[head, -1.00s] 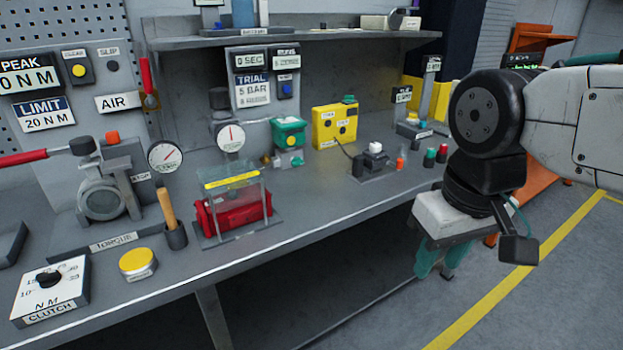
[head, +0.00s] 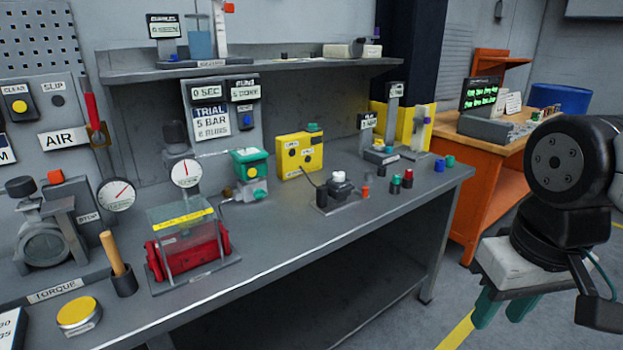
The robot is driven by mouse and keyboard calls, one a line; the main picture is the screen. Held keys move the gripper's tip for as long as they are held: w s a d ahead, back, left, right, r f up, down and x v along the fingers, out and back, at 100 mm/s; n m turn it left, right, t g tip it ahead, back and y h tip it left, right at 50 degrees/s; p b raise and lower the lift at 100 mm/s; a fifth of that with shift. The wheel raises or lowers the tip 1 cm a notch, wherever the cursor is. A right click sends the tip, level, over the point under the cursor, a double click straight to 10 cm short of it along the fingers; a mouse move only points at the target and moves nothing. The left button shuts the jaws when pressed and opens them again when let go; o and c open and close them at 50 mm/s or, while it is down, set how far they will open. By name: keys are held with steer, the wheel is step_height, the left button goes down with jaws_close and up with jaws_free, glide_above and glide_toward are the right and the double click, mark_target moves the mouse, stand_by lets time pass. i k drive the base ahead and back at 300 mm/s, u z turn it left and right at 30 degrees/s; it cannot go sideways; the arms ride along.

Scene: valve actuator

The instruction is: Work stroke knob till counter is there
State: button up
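A panel behind the bench carries a display (head: 207,92) reading 0 SEC and a second small display (head: 243,90) whose text is hard to read. The card (head: 209,124) below them reads TRIAL, 5 BAR and what looks like 6 RUNS. No label that I can read says stroke, so I cannot tell which knob is the stroke knob. A small device with a white and black top (head: 340,187) stands on a grey plate at the bench's middle right. My gripper (head: 505,306) hangs at the lower right, teal fingers apart and empty, away from the bench.
A red actuator (head: 188,252) sits under a clear guard. A green box (head: 250,163), a yellow box (head: 300,155) and several small coloured caps stand on the bench (head: 330,232). An orange desk (head: 487,200) is behind at right. Open floor lies between bench and gripper.

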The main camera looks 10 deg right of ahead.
mark_target(260, 193)
steer(key=z, duration=0.3)
steer(key=i, duration=1.45)
steer(key=u, duration=0.75)
